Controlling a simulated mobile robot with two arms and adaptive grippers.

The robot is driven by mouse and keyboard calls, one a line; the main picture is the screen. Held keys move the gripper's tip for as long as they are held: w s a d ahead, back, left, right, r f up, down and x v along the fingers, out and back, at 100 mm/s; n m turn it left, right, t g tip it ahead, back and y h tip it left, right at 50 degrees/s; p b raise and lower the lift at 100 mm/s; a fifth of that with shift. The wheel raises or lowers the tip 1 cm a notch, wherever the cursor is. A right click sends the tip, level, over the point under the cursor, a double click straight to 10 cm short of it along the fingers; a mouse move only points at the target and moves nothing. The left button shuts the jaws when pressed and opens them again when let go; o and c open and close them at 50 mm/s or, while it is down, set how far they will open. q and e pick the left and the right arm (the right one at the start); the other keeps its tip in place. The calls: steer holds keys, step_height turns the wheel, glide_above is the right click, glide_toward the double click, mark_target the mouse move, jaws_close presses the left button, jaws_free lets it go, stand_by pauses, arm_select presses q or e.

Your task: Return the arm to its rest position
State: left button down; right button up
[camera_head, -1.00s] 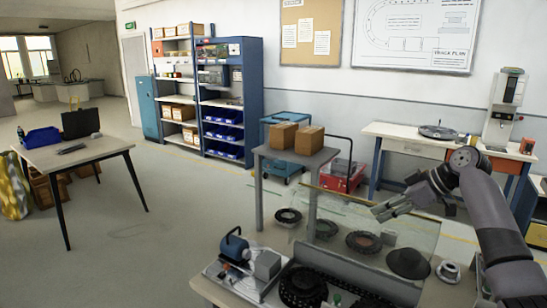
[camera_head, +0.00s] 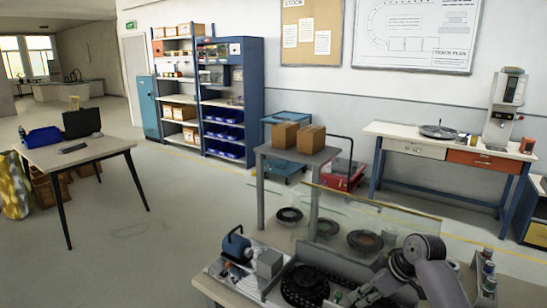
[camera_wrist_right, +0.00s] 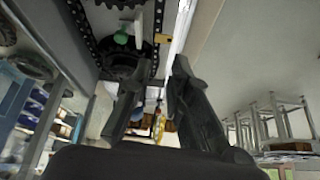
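My right arm comes in at the lower right of the head view. Its right gripper (camera_head: 362,293) is low over the front workbench, at the right part of the track assembly. In the right wrist view the two dark fingers (camera_wrist_right: 155,78) stand apart, with nothing held between them. A black chain (camera_wrist_right: 88,32) and toothed wheels (camera_wrist_right: 110,3) show beyond the fingers. My left gripper is not in view.
The workbench holds a black toothed ring (camera_head: 304,286), a blue motor (camera_head: 236,246) and a grey block (camera_head: 269,263). A clear panel (camera_head: 395,228) stands behind, with dark rings (camera_head: 365,241) near it. Small jars (camera_head: 488,268) stand at right. Open floor lies left.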

steer(key=s+a+f+m+h, duration=0.1)
steer(key=s+a+f+m, duration=0.1)
steer(key=s+f, duration=0.65)
steer(key=s+a+f+m+h, duration=0.1)
steer(key=s+a+f, duration=0.3)
steer(key=s, duration=0.8)
steer(key=s+d+r+m+h, duration=0.1)
steer(key=s+d+m, duration=0.15)
steer(key=s, duration=0.65)
steer(key=s+d+r+m+h, duration=0.1)
steer(key=s+m, duration=0.2)
steer(key=s, duration=0.5)
step_height(320, 180, down, 28)
steer(key=s+g+b, duration=0.1)
steer(key=g, duration=0.1)
steer(key=s+d+f+n+b, duration=0.1)
steer(key=s+d+f, duration=0.2)
steer(key=s+f, duration=1.3)
steer(key=shift+s+f+g, duration=0.4)
steer(key=shift+f, duration=0.05)
